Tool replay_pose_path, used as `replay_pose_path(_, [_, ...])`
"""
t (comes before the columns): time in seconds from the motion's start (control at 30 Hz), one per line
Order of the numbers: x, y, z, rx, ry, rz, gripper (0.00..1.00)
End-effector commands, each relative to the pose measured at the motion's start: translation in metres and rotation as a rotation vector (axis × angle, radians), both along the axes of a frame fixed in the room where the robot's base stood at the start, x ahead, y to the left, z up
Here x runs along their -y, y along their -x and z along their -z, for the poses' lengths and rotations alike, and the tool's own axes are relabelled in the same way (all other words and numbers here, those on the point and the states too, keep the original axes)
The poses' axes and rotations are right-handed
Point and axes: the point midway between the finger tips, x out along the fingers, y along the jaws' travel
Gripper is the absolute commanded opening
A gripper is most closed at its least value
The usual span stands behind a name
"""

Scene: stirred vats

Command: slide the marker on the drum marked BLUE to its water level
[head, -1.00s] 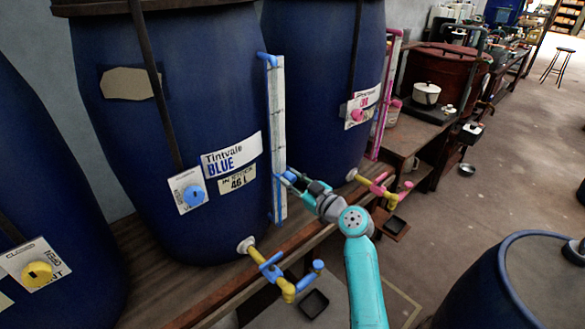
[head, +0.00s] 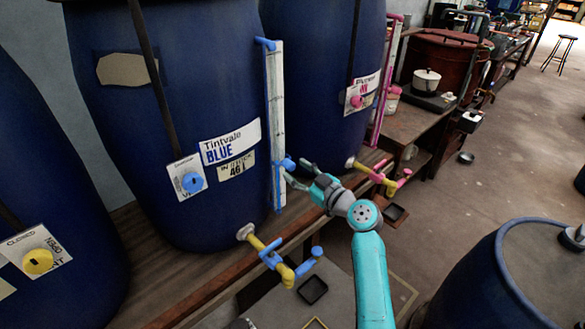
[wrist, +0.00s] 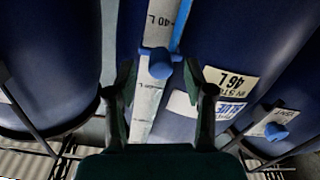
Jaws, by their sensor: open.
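The drum marked BLUE (head: 195,90) stands upright on a wooden bench, with "46 L" on a card under its name. Its white gauge strip (head: 276,100) runs up its right side; the strip also shows in the wrist view (wrist: 146,110). The blue marker (head: 287,164) sits low on the strip. My gripper (head: 297,172) is open, to the right of the strip. I cannot tell whether a finger touches the marker. I cannot make out the water line.
A yellow tap with blue handles (head: 270,254) juts out below my gripper's left. A second drum (head: 315,75) with a pink gauge (head: 382,80) and pink-handled tap (head: 378,176) stands to the right. Another blue drum (head: 500,280) is at front right.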

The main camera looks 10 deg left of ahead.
Motion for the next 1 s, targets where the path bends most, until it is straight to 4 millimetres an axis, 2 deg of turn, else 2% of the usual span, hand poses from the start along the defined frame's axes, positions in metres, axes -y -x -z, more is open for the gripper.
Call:
replay_pose_path(0.2, [0.037,0.028,0.001,0.001,0.001,0.003,0.53])
replay_pose_path(0.4, [0.061,0.047,0.001,0.000,-0.001,0.002,0.53])
replay_pose_path(0.6, [0.071,0.056,0.000,0.000,0.000,0.000,0.53])
replay_pose_path(1.0, [0.072,0.056,0.000,0.000,0.000,0.000,0.53])
